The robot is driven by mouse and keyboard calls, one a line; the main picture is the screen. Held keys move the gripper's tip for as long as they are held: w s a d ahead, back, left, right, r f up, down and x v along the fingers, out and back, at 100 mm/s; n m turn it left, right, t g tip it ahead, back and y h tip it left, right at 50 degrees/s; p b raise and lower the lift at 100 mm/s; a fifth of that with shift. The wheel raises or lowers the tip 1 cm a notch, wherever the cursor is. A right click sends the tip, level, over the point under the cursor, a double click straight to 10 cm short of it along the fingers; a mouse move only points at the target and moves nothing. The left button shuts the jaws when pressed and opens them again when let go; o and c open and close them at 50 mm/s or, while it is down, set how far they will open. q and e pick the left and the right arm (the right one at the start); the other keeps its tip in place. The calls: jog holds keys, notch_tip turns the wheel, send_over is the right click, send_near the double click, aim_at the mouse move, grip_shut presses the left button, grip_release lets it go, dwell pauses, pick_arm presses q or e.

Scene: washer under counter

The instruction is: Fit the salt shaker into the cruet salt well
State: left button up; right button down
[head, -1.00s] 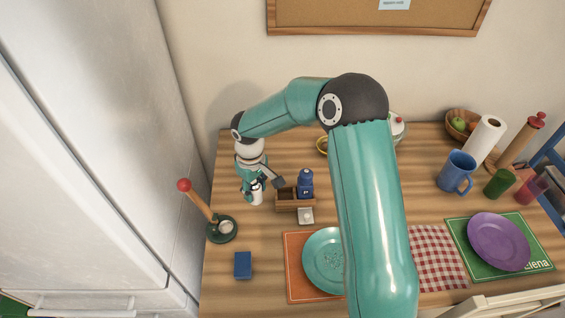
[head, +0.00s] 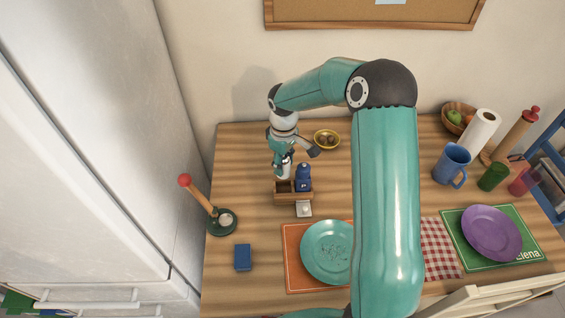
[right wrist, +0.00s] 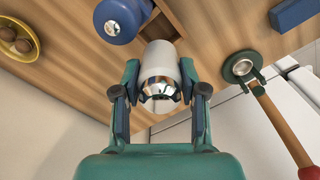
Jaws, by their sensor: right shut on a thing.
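My right gripper (head: 288,160) is shut on the salt shaker (head: 286,171), a small white cylinder with a silver top. In the right wrist view the salt shaker (right wrist: 158,72) is between the fingers, silver top toward the camera. The wooden cruet (head: 293,197) stands on the table. A blue shaker (head: 304,178) stands in its right well. The salt shaker appears over the dark, open left well (head: 284,187); I cannot tell whether its base is inside. In the wrist view part of the well (right wrist: 163,22) shows beyond the shaker. My left gripper is not in view.
A small white item (head: 304,209) lies in front of the cruet. A yellow bowl (head: 327,140) is behind it to the right. A green-based tool with a red-knobbed handle (head: 222,221) and a blue block (head: 243,257) are left. A teal plate (head: 327,252) is in front.

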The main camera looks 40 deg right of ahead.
aim_at(284, 176)
jog(key=shift+f+b, duration=1.95)
jog(key=shift+f, duration=0.7)
jog(key=shift+b, duration=0.3)
jog(key=shift+f, duration=0.2)
jog(key=shift+f+b, duration=0.35)
jog(key=shift+b, duration=0.1)
jog(key=shift+f+b, duration=1.2)
jog(key=shift+f, duration=0.25)
jog(key=c, duration=0.6)
grip_release()
jog(key=shift+o, duration=0.2)
jog(key=shift+r, duration=0.15)
